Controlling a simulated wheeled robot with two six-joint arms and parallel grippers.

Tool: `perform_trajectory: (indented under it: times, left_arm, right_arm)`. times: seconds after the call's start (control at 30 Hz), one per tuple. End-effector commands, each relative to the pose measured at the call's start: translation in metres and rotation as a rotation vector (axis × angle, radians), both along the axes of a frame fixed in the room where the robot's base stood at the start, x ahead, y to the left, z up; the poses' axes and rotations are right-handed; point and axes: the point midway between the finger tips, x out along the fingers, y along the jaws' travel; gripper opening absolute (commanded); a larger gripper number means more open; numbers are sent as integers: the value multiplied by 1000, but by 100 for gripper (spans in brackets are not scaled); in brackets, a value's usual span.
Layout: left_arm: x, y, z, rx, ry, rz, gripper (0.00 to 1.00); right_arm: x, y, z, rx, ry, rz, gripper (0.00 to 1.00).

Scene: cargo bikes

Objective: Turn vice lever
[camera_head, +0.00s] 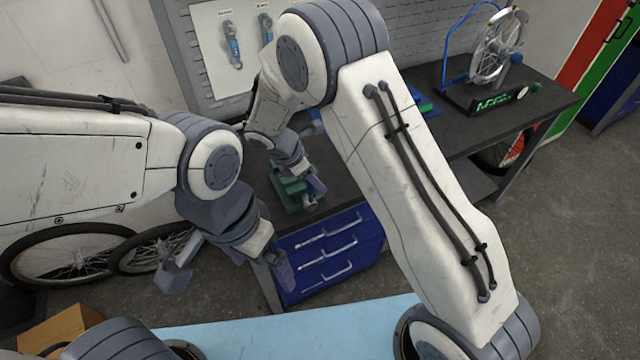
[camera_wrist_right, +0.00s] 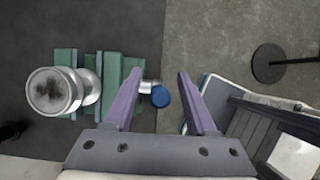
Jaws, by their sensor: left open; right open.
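The green vice (camera_head: 286,197) is on the dark workbench, partly covered by my right gripper (camera_head: 312,182) in the head view. In the right wrist view the vice (camera_wrist_right: 112,72) has a round metal part at its left. The vice lever (camera_wrist_right: 160,95) shows a short metal bar with a blue knob. The knob is between the two purple fingers of my right gripper (camera_wrist_right: 157,80), closer to the left finger. The fingers are open, with a gap around the knob. My left gripper (camera_head: 229,272) is open and empty, in front of the bench and left of the drawers.
Blue drawers (camera_head: 330,250) are under the workbench (camera_head: 455,135). A wheel stand (camera_head: 490,100) is at the bench's far right. Bicycle wheels (camera_head: 70,255) stand at left. A light-blue surface (camera_head: 300,328) and a cardboard box (camera_head: 62,326) are at the front.

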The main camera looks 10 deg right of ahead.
Motion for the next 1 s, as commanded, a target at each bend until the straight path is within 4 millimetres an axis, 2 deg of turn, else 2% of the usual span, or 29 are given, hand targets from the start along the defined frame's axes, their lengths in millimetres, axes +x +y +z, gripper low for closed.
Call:
perform_trajectory:
  times: [0.2,0.4,1.0]
  left_arm:
    - [0,0,-12,0,0,-1,100]
    - [0,0,-16,0,0,-1,100]
    - [0,0,-16,0,0,-1,100]
  right_arm:
    - [-6,19,38,3,-4,-1,57]
    - [-9,29,59,1,-3,-1,57]
    - [-12,31,65,5,-3,-10,57]
